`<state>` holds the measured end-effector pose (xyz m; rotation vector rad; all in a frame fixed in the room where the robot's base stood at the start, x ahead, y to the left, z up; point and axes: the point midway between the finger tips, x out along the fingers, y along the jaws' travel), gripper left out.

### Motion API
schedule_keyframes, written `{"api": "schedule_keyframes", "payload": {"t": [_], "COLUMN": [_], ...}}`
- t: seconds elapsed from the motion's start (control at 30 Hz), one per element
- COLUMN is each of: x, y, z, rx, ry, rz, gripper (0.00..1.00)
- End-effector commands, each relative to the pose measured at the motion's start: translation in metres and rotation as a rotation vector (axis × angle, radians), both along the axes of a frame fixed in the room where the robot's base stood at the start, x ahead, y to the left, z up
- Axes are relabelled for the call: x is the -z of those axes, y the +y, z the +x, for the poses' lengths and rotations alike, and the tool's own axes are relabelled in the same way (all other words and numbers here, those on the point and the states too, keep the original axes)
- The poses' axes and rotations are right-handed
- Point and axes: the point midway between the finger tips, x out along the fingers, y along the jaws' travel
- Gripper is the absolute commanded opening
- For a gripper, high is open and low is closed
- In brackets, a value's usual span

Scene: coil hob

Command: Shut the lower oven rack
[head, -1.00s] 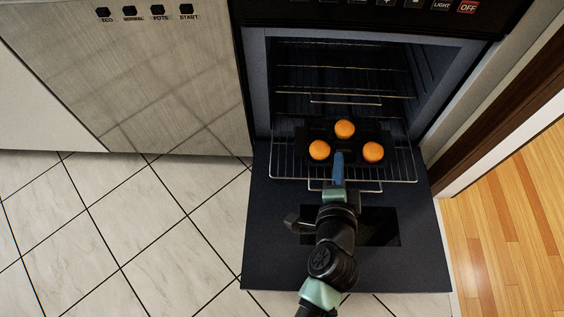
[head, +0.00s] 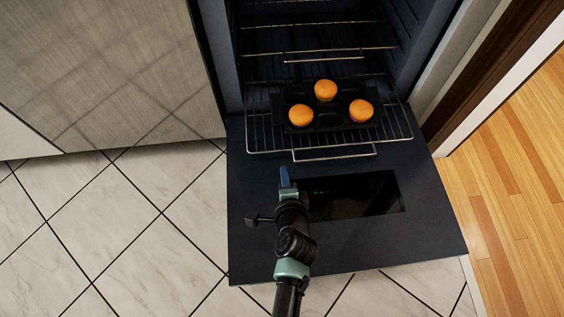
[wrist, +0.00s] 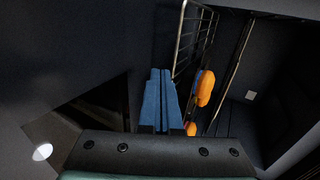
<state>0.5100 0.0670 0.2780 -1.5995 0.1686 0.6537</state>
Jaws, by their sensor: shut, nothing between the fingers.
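The lower oven rack (head: 402,128) is a wire shelf that sticks out of the oven over the open door, with a handle loop (head: 345,154) at its front. A dark muffin tin with orange muffins stands on it. My gripper (head: 284,176) is shut and empty, with blue fingers, in front of the rack and left of the handle loop, apart from it in the head view. In the wrist view the shut fingers (wrist: 160,98) point toward the oven, with the rack's wires (wrist: 183,45) just right of them.
The oven door (head: 255,225) lies folded down beneath my arm, with a dark window (head: 365,197). An upper rack (head: 300,53) sits inside the oven. A cabinet front (head: 110,75) stands to the left, and tiled floor (head: 150,265) is clear there.

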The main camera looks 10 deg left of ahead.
Motion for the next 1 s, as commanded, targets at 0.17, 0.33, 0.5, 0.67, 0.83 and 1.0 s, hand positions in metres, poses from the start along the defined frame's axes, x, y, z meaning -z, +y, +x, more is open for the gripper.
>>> {"api": "schedule_keyframes", "payload": {"t": [0.17,0.33,0.5,0.67,0.83,1.0], "x": [0.007,0.006,0.005,0.005,0.005,0.004], "y": [0.009,0.014,0.015,0.015,0.016,0.019], "z": [0.029,0.043,0.047,0.046,0.047,0.058], "rx": [-0.001,-0.002,-0.001,-0.001,0.000,-0.002], "ry": [-0.004,0.000,0.001,0.001,0.000,-0.002], "rz": [-0.003,-0.001,-0.001,-0.001,-0.001,-0.002], "gripper": [0.00,0.00,0.00,0.00,0.00,0.00]}}
